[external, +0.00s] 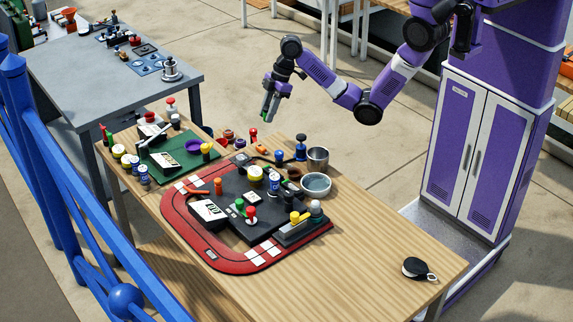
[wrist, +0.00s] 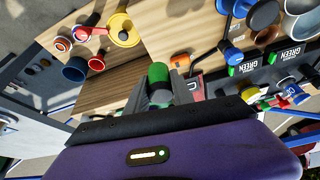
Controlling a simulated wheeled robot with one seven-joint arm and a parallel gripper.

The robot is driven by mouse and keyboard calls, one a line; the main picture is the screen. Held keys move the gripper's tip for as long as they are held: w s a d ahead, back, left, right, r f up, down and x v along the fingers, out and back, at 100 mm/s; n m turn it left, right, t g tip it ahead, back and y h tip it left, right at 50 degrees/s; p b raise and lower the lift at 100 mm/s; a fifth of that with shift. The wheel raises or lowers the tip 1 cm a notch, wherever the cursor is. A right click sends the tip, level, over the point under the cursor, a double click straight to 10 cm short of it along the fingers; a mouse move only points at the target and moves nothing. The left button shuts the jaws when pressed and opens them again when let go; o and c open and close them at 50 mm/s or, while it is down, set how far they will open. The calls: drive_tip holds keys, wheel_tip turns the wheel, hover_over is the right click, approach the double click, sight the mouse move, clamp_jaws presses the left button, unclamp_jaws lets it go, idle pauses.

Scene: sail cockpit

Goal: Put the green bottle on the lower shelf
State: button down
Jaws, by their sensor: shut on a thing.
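My gripper (external: 269,108) is shut on the green bottle (external: 266,104) and holds it in the air above the far edge of the wooden table. In the wrist view the green bottle (wrist: 158,73) shows between the fingers, its round green end up; the rest is hidden by the fingers. A wooden lower shelf (external: 152,258) shows under the table at the left in the external view; most of it is hidden by the tabletop.
The tabletop (external: 380,255) is crowded around a red-edged mat (external: 175,215), with a metal bowl (external: 316,184) and several small bottles. A green board (external: 180,158) lies at its left end. A blue railing (external: 60,165) runs along the left. The table's right part is mostly clear.

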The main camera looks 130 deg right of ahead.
drive_tip(key=w+d+f+m+h+b, duration=0.1)
drive_tip(key=w+d+f+m+b, duration=0.1)
drive_tip(key=w+d+f+b, duration=0.35)
drive_tip(key=w+d+f+m+h+b, duration=0.1)
drive_tip(key=w+d+f+m+b, duration=0.2)
drive_tip(key=d+b, duration=0.5)
drive_tip(key=shift+g, duration=0.3)
drive_tip(key=f, duration=0.6)
drive_tip(key=d+f, duration=0.1)
drive_tip(key=f, duration=0.5)
drive_tip(key=d+f, duration=0.1)
drive_tip(key=f, duration=0.5)
drive_tip(key=shift+s+d+f, duration=0.15)
drive_tip(key=shift+d+f, duration=0.05)
drive_tip(key=shift+f, duration=0.2)
drive_tip(key=shift+f, duration=0.25)
drive_tip(key=c, duration=1.1)
unclamp_jaws()
drive_tip(key=shift+r, duration=0.1)
drive_tip(key=shift+r, duration=0.2)
drive_tip(key=p+v, duration=0.2)
drive_tip(key=v, duration=0.9)
drive_tip(key=shift+s+r, duration=0.15)
drive_tip(key=shift+r, duration=0.25)
